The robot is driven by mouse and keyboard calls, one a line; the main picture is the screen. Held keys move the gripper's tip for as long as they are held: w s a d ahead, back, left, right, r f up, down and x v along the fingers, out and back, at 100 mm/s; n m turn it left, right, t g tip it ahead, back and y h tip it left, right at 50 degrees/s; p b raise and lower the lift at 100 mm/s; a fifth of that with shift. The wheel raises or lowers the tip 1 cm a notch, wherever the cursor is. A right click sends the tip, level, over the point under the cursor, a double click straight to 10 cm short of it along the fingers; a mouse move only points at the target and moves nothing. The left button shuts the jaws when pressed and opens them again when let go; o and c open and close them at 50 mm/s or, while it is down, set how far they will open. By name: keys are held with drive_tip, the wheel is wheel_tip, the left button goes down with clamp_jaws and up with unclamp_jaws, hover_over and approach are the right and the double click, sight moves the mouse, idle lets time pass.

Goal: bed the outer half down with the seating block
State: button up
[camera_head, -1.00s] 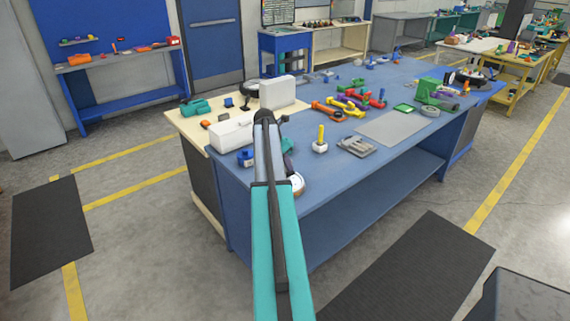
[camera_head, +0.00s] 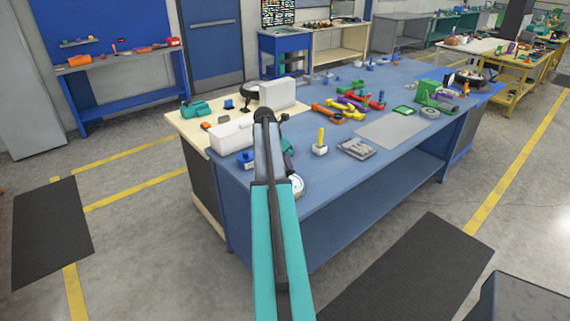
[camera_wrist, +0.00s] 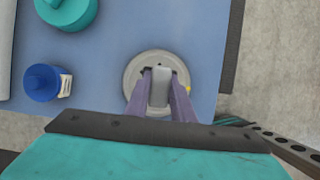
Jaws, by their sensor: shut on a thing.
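In the wrist view my gripper (camera_wrist: 160,82) has its purple fingers shut on a pale grey block, the seating block (camera_wrist: 159,92). The block is over the middle of a round grey disc-like part (camera_wrist: 133,84), which looks like the outer half, on the blue bench. I cannot tell whether block and disc touch. The fingers and block hide the disc's centre. The disc's right edge (camera_head: 298,184) shows beside my arm in the head view, near the bench's front edge. My arm hides most of the gripper there.
A blue round part with a label (camera_wrist: 42,82) and a teal round part (camera_wrist: 68,12) stand left of the disc. The bench edge is close on the right. In the head view, a white block with a yellow post (camera_head: 320,149) and a grey tray (camera_head: 357,149) stand to the right.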

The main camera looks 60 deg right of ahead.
drive_tip(key=shift+r+p, duration=1.45)
drive_tip(key=shift+r, duration=1)
drive_tip(key=w+a+f+m+b, duration=0.1)
drive_tip(key=w+a+b, duration=0.1)
drive_tip(key=w+a, duration=0.65)
drive_tip(key=w+a+f+b, duration=0.2)
drive_tip(key=w+a, duration=0.2)
drive_tip(key=a, duration=1)
drive_tip(key=w+a+f+m+b, duration=0.1)
drive_tip(key=w+a, duration=0.5)
drive_tip(key=a, duration=0.5)
drive_tip(key=a+f+b, duration=0.1)
drive_tip(key=a+b, duration=0.1)
drive_tip(key=a, duration=1.6)
drive_tip(key=a+f+m+g+b, duration=0.1)
drive_tip(key=a+b, duration=0.2)
drive_tip(key=a, duration=1.5)
drive_tip(key=shift+s+f+m+y+b, duration=0.2)
drive_tip(key=shift+f+m+y+b, duration=0.1)
drive_tip(key=shift+f, duration=0.1)
drive_tip(key=shift+d, duration=0.1)
